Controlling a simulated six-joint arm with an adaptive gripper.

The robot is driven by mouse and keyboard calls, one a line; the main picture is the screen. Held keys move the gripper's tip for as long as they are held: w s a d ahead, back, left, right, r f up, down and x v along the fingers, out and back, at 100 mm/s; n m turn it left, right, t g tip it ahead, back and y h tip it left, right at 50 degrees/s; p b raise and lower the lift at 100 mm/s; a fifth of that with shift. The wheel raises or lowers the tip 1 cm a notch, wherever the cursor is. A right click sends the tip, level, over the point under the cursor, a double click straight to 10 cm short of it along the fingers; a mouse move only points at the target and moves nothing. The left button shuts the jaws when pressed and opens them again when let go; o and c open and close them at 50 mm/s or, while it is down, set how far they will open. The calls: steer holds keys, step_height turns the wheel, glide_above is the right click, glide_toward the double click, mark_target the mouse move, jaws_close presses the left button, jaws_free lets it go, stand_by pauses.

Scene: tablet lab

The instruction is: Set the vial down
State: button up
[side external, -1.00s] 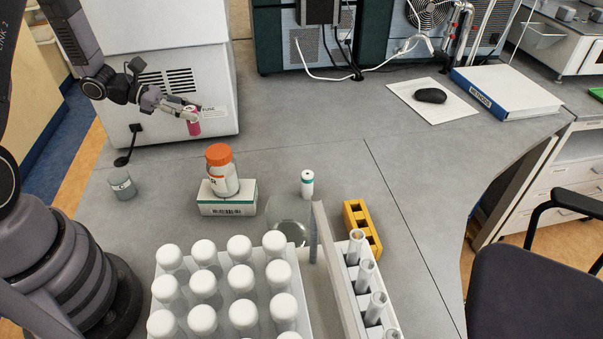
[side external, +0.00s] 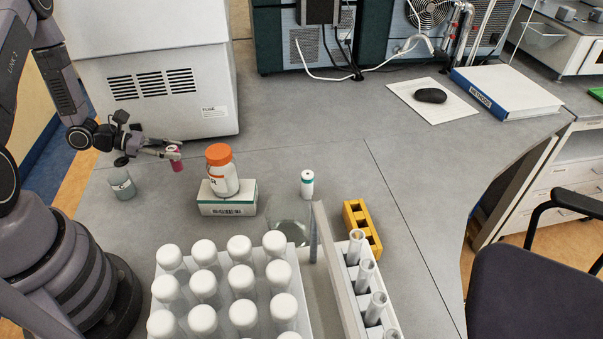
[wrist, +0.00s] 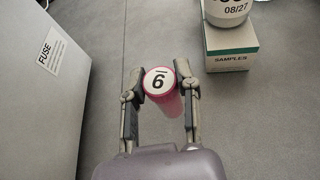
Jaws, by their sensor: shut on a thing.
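The pink vial (side external: 176,160) has a white cap marked with a digit, a 6 or a 9, seen from above in the wrist view (wrist: 159,81). My gripper (side external: 170,154) is shut on it, with one finger on each side near the cap; it also shows in the wrist view (wrist: 160,88). The vial is close to upright in the side view. It is over the grey bench (side external: 290,125), in front of the white machine. I cannot tell whether its base touches the bench.
The white machine (side external: 190,70) stands behind the vial. A grey canister (side external: 122,184) stands left of it. A white-capped vial rack (side external: 305,315) is in front. The bench behind the box is clear.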

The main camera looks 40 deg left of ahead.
mark_target(177, 163)
steer(key=shift+f, duration=2)
steer(key=shift+f, duration=0.1)
steer(key=o, duration=1)
